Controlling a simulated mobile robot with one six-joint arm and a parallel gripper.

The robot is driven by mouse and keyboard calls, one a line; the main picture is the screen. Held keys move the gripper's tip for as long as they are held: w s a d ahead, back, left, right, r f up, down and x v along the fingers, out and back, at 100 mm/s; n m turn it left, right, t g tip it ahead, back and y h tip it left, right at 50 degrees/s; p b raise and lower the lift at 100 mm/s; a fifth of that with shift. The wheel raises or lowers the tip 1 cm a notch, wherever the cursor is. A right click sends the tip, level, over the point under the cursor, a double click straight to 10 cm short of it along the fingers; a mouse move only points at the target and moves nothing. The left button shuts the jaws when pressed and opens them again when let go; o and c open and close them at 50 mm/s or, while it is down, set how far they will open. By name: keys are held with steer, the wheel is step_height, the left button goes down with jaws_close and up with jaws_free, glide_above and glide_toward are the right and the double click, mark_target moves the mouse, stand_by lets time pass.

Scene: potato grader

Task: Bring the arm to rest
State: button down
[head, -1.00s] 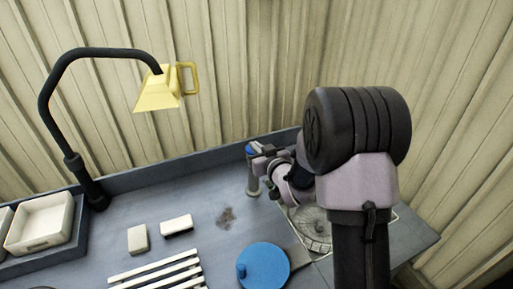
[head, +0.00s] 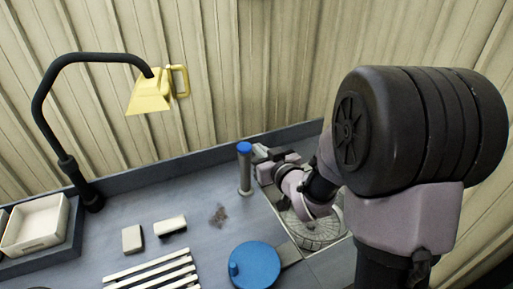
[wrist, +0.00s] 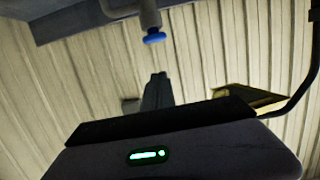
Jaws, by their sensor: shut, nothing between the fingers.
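My arm reaches in from the right in the head view and is bent low over the back right of the bench. My gripper (head: 260,157) is shut and empty, just right of a grey post with a blue top (head: 245,170). In the wrist view the closed fingers (wrist: 158,88) point up the picture, and the post's blue cap (wrist: 153,37) shows beyond them with a gap between. Part of the gripper is hidden or small in the head view.
A round wire-covered opening (head: 314,230) lies under my forearm. A blue disc (head: 254,266), white slats (head: 150,272), two small blocks (head: 132,238), a dark smudge (head: 219,215) and a white bin (head: 35,225) are on the bench. A yellow lamp (head: 150,95) overhangs it.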

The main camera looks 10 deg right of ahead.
stand_by(0.3)
steer(key=s+d+m+g+h+b, duration=0.2)
steer(key=s+m+g+h+b, duration=0.4)
steer(key=s, duration=0.6)
steer(key=s+a+f+g+y+b, duration=0.1)
steer(key=s+a+f+y+b, duration=0.1)
steer(key=s, duration=0.7)
steer(key=s+a+f+g+y+b, duration=0.2)
steer(key=s+a, duration=0.3)
steer(key=s, duration=0.5)
steer(key=shift+f+m+y, duration=0.4)
steer(key=shift+y, duration=0.1)
steer(key=shift+s, duration=0.1)
